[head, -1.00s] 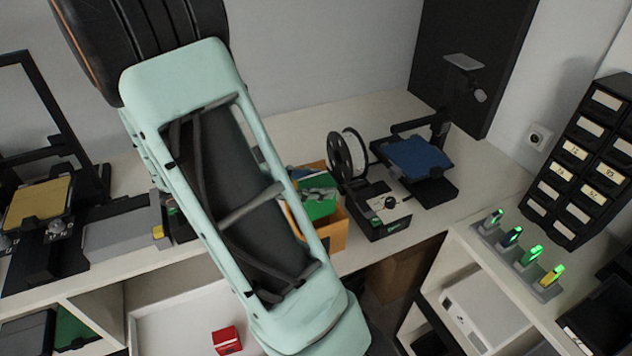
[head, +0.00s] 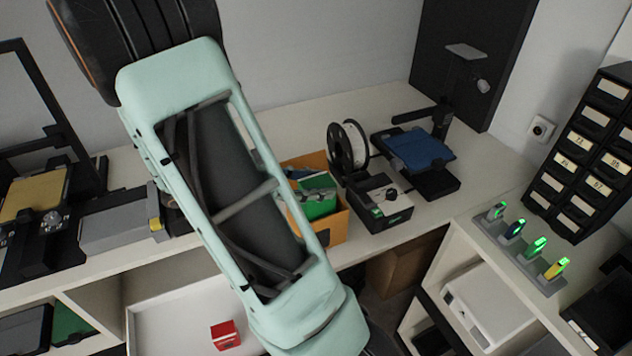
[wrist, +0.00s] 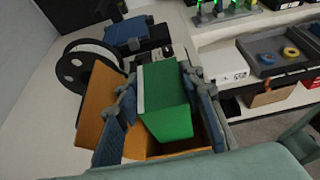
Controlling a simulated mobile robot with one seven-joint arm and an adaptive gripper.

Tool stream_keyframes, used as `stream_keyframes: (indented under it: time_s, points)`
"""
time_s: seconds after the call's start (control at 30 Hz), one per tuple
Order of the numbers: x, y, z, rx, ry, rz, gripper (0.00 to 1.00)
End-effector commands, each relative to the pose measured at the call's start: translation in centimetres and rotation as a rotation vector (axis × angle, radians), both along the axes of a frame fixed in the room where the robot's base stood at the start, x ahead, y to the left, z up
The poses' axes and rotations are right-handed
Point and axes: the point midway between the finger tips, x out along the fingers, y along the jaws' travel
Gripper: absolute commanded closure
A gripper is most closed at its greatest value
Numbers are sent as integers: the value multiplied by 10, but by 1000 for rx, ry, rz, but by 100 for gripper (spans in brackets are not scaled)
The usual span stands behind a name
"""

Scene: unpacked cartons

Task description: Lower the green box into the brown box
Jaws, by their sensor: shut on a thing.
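The green box (wrist: 168,112) is between the two fingers of my gripper (wrist: 160,108) in the wrist view. My gripper is shut on it. In the head view the green box (head: 321,207) shows partly behind my arm, its lower part within the open top of the brown box (head: 330,234). In the wrist view the brown box (wrist: 97,98) has a raised side at left and open space around the green box's lower end. Whether the green box touches the bottom is hidden.
A white spool (head: 347,146) and a black device (head: 384,203) stand close right of the brown box. A printer with a blue plate (head: 418,150) is behind them. A red box (head: 225,335) lies in a white tray below. Several glowing items (head: 536,248) stand at right.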

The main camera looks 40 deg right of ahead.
Motion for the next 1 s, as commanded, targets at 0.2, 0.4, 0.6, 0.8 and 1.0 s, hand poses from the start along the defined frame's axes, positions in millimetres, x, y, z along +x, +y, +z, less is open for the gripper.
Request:
stream_keyframes:
  time_s: [0.2, 0.4, 0.6, 0.8, 1.0]
  points:
    - [0, 0, -8, -1, 0, 0, 90]
    - [0, 0, -14, -1, 1, 0, 90]
    - [0, 0, -20, -1, 1, 0, 90]
    - [0, 0, -26, -1, 1, 0, 90]
    - [0, 0, -32, -1, 1, 0, 90]
